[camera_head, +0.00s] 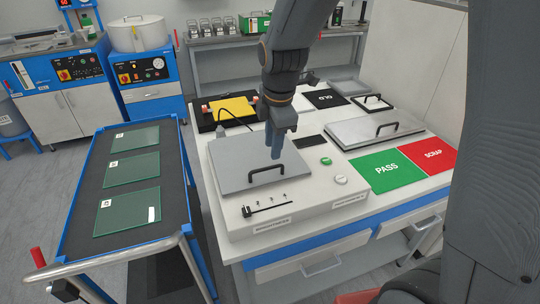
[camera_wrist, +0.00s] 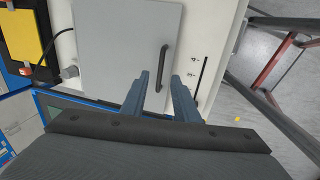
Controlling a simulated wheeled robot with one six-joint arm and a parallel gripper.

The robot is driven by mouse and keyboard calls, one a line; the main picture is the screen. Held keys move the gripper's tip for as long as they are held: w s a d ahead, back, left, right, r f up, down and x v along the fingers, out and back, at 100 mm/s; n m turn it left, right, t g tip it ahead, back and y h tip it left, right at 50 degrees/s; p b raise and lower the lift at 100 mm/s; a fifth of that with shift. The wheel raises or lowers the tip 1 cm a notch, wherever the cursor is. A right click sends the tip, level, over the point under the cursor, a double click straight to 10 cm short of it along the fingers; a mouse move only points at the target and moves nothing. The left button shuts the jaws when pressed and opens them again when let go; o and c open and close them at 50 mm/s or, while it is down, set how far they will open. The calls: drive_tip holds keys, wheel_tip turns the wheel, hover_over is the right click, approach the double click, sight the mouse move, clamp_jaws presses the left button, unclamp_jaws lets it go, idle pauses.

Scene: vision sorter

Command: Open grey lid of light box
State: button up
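The light box (camera_head: 300,212) is a pale box on the table, with a flat grey lid (camera_head: 236,165) lying shut on its top. A black bar handle (camera_head: 267,171) is fixed near the lid's front edge. In the wrist view the lid (camera_wrist: 120,45) fills the upper middle, and its handle (camera_wrist: 162,67) runs lengthwise near the lid's right edge. My gripper (camera_head: 274,155) is above the lid, close to the handle. In the wrist view my gripper (camera_wrist: 160,75) has its two fingers apart, with the handle between them in the picture. Contact with the handle does not show.
A trolley (camera_head: 80,205) with several glass plates stands left. Green PASS (camera_head: 387,170) and red SCRAP (camera_head: 432,155) mats lie right. Another grey plate with a handle (camera_head: 372,130) lies behind them. A yellow sheet (camera_head: 232,107) lies behind the box. Buttons and sliders sit on the box front.

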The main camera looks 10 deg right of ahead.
sight(268, 168)
drive_tip(key=f, duration=0.1)
drive_tip(key=a+f, duration=0.1)
drive_tip(key=f, duration=0.1)
drive_tip(key=f+p, duration=0.1)
drive_tip(key=f, duration=0.1)
drive_tip(key=shift+w+a+f, duration=0.15)
drive_tip(key=shift+w+f, duration=0.1)
drive_tip(key=shift+w, duration=0.1)
drive_tip(key=shift+w+f, duration=0.15)
drive_tip(key=shift+f, duration=0.55)
clamp_jaws()
